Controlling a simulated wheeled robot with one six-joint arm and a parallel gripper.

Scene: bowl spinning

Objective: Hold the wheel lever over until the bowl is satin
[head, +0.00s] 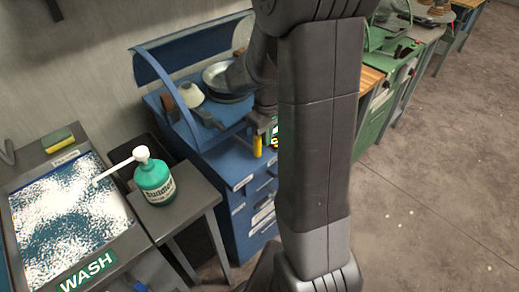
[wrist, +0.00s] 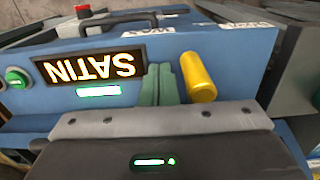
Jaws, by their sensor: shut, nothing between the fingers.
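The wheel lever is a yellow handle (head: 258,146) on the front of the blue machine, and it also shows in the wrist view (wrist: 199,78), tilted. My gripper's green fingers (wrist: 165,85) are shut and empty, close beside the lever on its left in the wrist view. I cannot tell whether they touch it. A lit display (wrist: 90,66) on the machine front reads SATIN, upside down in the wrist view. A shiny metal bowl-like piece (head: 218,76) sits on the machine under the blue hood, partly hidden by my arm; its surface finish is too small to judge.
A green soap bottle (head: 154,178) stands on a small grey table left of the machine, beside a wash tray (head: 130,222). A red button (wrist: 82,10) and a green button (wrist: 17,77) are on the machine. Green machines (head: 385,110) stand beyond my arm; floor is clear at right.

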